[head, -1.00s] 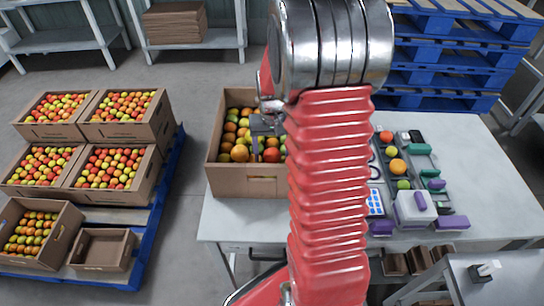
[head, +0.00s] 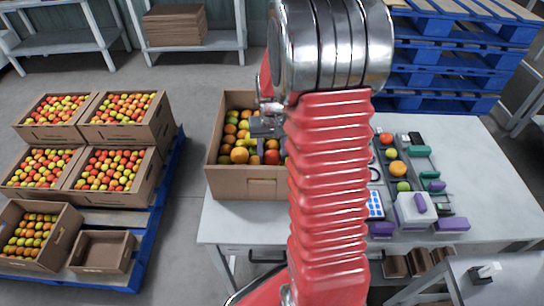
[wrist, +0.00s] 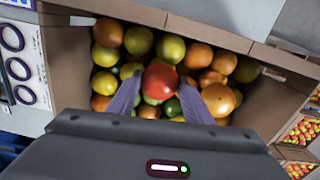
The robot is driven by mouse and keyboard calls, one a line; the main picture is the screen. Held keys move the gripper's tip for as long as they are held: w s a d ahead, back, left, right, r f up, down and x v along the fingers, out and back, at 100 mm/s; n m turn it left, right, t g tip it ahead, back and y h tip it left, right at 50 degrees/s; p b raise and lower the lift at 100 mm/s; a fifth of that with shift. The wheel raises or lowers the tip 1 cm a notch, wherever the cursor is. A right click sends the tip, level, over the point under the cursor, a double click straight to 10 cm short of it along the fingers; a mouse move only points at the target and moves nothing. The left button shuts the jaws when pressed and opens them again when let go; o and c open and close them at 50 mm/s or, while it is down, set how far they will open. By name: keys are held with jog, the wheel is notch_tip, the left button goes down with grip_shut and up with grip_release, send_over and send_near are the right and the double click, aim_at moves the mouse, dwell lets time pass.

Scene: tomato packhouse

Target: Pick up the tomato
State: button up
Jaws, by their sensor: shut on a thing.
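A red tomato (wrist: 160,82) sits between the two fingertips of my gripper (wrist: 160,98) in the wrist view, and the fingers are shut on it. The cardboard box (head: 246,187) on the table holds many red, orange, yellow and green tomatoes. In the wrist view the box wall (wrist: 75,60) surrounds the fruit, and the held tomato is over or among the others; its exact height is hard to tell. In the head view my gripper (head: 264,150) is inside the box mouth, partly hidden by my red arm.
Right of my arm on the table (head: 480,180) are a tray with several fruits (head: 397,168), a white device (head: 414,210) and purple and green items. Stacked tomato boxes (head: 105,170) stand on a blue pallet at left. Blue pallets (head: 440,80) are stacked behind.

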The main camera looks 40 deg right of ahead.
aim_at(272, 153)
notch_tip(272, 153, up, 10)
dwell(0.6)
dwell(0.4)
jog(key=w+a+r+n, duration=0.1)
jog(key=w+a+r, duration=0.4)
jog(key=w+a, duration=0.4)
jog(key=w+a+r+n, duration=0.1)
jog(key=w+a+r, duration=0.4)
jog(key=w+a, duration=0.4)
jog(key=a, duration=0.4)
jog(key=shift+w+r+n, duration=0.2)
jog(key=shift+w+n, duration=0.05)
jog(key=shift+n, duration=0.15)
jog(key=shift+s+a, duration=0.1)
